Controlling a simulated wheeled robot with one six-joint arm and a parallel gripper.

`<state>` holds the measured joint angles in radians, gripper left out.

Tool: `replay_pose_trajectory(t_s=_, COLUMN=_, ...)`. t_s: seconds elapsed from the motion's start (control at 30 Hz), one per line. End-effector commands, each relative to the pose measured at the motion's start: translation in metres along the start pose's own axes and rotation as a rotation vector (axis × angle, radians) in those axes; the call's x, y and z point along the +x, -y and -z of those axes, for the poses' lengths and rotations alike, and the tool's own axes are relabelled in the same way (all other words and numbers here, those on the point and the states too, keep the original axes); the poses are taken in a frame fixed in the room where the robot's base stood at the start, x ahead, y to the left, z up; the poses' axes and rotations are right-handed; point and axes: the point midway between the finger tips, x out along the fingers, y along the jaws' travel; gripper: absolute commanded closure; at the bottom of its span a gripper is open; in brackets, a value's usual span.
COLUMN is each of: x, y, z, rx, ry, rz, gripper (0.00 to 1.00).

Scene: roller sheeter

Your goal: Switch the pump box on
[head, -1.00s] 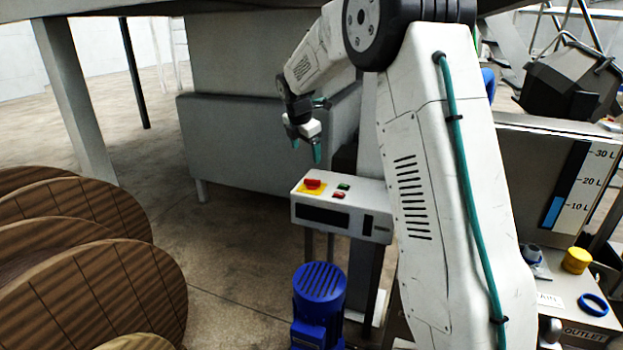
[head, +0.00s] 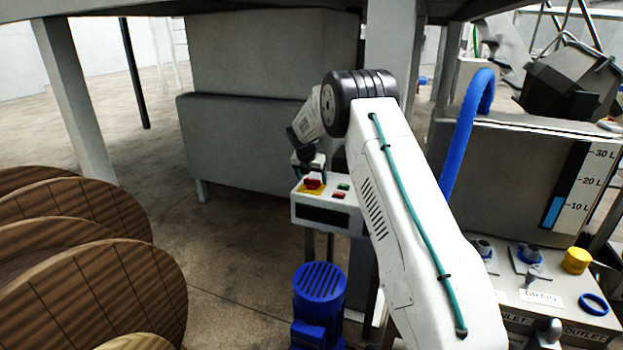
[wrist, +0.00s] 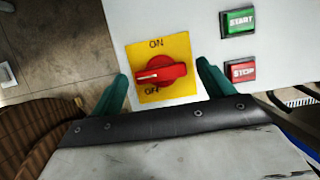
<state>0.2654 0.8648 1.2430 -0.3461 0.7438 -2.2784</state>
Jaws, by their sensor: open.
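The pump box (head: 325,215) is a pale box on a stand in the head view, with a dark panel on its front. On its top is a red rotary switch (wrist: 161,75) on a yellow plate (wrist: 176,48), with lettering above and below the knob. A green START button (wrist: 238,21) and a red STOP button (wrist: 240,71) sit to its right. My gripper (wrist: 162,80) is open, with teal fingers either side of the red knob. The knob is between the fingers with visible gaps in the wrist view; whether the fingertips touch the plate is unclear.
A blue motor (head: 319,295) stands below the pump box. Wooden reels (head: 110,290) lean at the left. A tank with a level scale (head: 570,190), a blue hose (head: 465,130) and a valve panel (head: 540,297) are at the right. A grey panel (head: 250,145) stands behind.

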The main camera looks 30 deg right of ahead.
Motion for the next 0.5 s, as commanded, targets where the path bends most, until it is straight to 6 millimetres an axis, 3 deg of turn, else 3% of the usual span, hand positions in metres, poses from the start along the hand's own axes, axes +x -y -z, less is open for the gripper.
replay_pose_trajectory(t_s=0.33, x=0.0048, y=0.0002, z=-0.0003, rx=0.001, ry=0.000, rz=0.000, gripper=0.23)
replay_pose_trajectory(t_s=0.5, x=0.0047, y=0.0002, z=-0.0003, rx=0.001, ry=0.000, rz=0.000, gripper=0.65)
